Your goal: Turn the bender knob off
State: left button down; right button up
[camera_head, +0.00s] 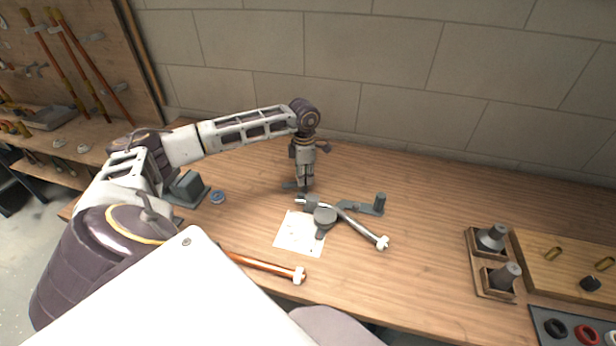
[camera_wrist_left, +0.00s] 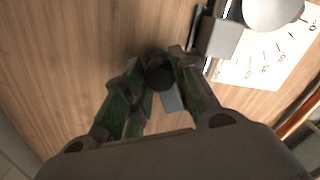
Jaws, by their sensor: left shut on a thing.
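The grey pipe bender (camera_head: 325,214) lies on the wooden bench, partly over a white paper with angle marks (camera_head: 296,238). A metal pipe runs through it toward the lower right. My left gripper (camera_head: 303,186) reaches down to the bench just behind and left of the bender. In the left wrist view, its fingers (camera_wrist_left: 158,78) are closed around a dark round knob (camera_wrist_left: 160,77), above a small grey plate (camera_wrist_left: 172,101). The gripper hides most of this knob in the head view. The bender head (camera_wrist_left: 222,38) shows at the upper right of the wrist view. My right gripper is not in view.
An upright grey cylinder on a flat arm (camera_head: 380,203) stands right of the bender. A copper pipe (camera_head: 265,265) lies in front. A blue ring (camera_head: 218,196) is at left. A wooden holder with grey cones (camera_head: 478,262) stands at right. The bench behind the bender is clear.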

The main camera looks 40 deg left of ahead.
pick_arm(q)
jog(key=shift+a+f+m+b, duration=0.1)
jog(key=shift+m+b, duration=0.2)
jog(key=shift+m, duration=0.5)
jog(key=shift+m+b, duration=0.35)
jog(key=shift+m, duration=0.95)
jog(key=shift+m+b, duration=0.4)
jog(key=shift+m, duration=0.1)
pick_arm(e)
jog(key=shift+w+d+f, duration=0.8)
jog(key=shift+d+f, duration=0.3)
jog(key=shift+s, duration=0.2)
pick_arm(q)
jog(key=c, duration=1.1)
grip_release()
jog(key=shift+r, duration=6.1)
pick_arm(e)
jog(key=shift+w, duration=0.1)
